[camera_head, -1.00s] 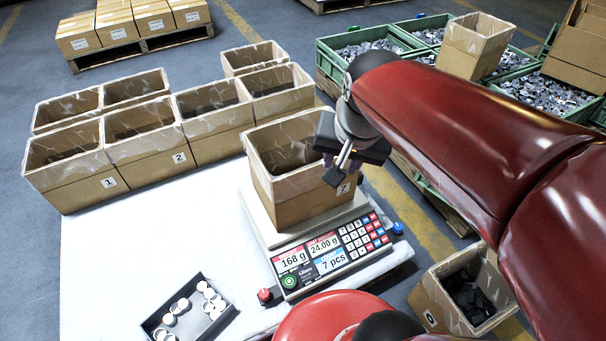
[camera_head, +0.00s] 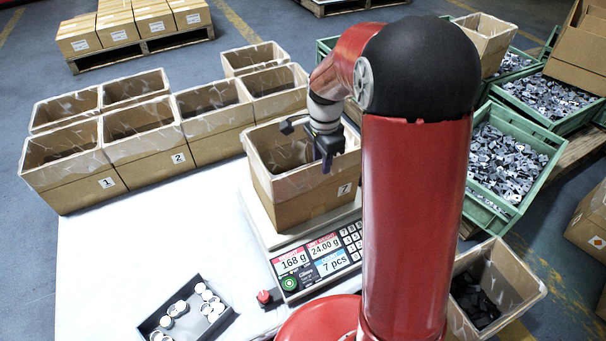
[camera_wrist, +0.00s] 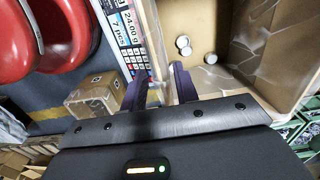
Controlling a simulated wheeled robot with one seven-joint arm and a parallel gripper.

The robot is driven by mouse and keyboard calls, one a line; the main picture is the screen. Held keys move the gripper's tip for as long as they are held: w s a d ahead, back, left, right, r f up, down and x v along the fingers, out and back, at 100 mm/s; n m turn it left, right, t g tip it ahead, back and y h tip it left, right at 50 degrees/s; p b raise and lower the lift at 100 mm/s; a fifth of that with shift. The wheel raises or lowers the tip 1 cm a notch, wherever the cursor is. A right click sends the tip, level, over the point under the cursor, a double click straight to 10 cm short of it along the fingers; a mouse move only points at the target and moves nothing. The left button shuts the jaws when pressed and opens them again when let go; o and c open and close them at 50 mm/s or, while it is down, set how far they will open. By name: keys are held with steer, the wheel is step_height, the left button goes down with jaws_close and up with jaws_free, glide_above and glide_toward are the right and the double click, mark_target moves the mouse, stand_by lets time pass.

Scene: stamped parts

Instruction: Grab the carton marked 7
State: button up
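The carton marked 7 (camera_head: 305,202) is an open-topped brown box. It stands upright on the weighing scale (camera_head: 318,262), whose displays read 168 g, 24.00 g and 7 pcs. My gripper (camera_head: 328,163) is at the carton's right-hand rim, pointing down. In the wrist view, my gripper (camera_wrist: 159,88) has its two dark fingers apart, with the carton's wall (camera_wrist: 158,50) running between them: one finger is inside, one outside. A few small round parts (camera_wrist: 184,46) lie on the carton's floor. Whether either finger touches the wall cannot be told.
Cartons marked 1 (camera_head: 75,185) and 2 (camera_head: 150,160) stand with several other open cartons behind and left. A dark tray of round parts (camera_head: 187,312) lies on the white table (camera_head: 110,265). Green crates of metal parts (camera_head: 508,160) stand right; a carton of dark parts (camera_head: 490,290) is lower right.

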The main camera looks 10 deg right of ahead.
step_height(320, 180, down, 4)
steer(key=shift+a+f, duration=0.1)
jaws_close()
stand_by(1.5)
